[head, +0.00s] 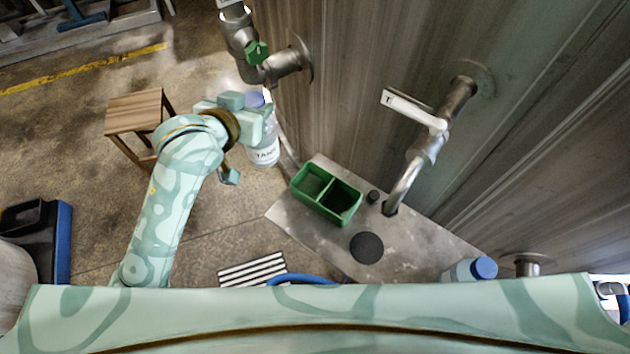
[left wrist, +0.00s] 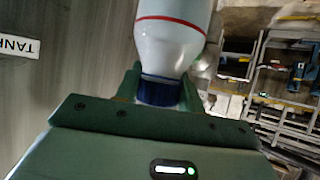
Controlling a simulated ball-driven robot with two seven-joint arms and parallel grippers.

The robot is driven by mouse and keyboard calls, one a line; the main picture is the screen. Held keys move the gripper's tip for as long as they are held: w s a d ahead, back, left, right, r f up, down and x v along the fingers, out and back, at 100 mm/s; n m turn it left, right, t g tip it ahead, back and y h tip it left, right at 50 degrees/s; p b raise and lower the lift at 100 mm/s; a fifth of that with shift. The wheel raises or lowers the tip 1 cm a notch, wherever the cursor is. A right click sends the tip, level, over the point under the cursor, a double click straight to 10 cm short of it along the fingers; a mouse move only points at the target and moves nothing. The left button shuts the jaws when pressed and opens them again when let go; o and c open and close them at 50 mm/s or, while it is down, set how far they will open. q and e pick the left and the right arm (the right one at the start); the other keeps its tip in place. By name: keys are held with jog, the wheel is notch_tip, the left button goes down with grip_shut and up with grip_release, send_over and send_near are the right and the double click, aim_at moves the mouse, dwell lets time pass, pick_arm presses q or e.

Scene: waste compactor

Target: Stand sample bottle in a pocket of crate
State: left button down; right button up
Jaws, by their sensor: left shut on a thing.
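The sample bottle (head: 263,148) is pale, with a blue cap and a white label bearing dark letters. My left gripper (head: 256,113) is shut on it near the cap and holds it in the air, left of the crate. In the left wrist view the bottle (left wrist: 172,42) shows a red ring, and its blue cap sits between the fingers of the gripper (left wrist: 160,90). The green crate (head: 334,190) stands on the grey shelf and has two pockets, both looking empty. The bottle is apart from the crate. My right gripper is not in view.
A bent pipe tap (head: 402,185) with a white-tagged lever rises beside the crate on the shelf (head: 300,235). Another blue-capped bottle (head: 462,270) stands lower right. A wooden stool (head: 134,111) is left.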

pick_arm(q)
jog(key=d+f+m+g+h, duration=0.1)
jog(key=d+f+m+h, duration=0.3)
jog(key=d+f, duration=0.55)
notch_tip(320, 180, down, 10)
jog(key=d+b, duration=0.1)
jog(key=b, duration=0.2)
jog(key=shift+w+b, duration=0.15)
jog(key=shift+b, duration=0.2)
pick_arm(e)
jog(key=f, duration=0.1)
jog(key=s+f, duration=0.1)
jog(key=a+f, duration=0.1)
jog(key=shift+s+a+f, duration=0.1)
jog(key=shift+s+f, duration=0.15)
pick_arm(q)
jog(key=shift+f, duration=0.1)
jog(key=c, duration=0.9)
grip_release()
jog(key=shift+f+g, duration=0.1)
jog(key=shift+g, duration=0.2)
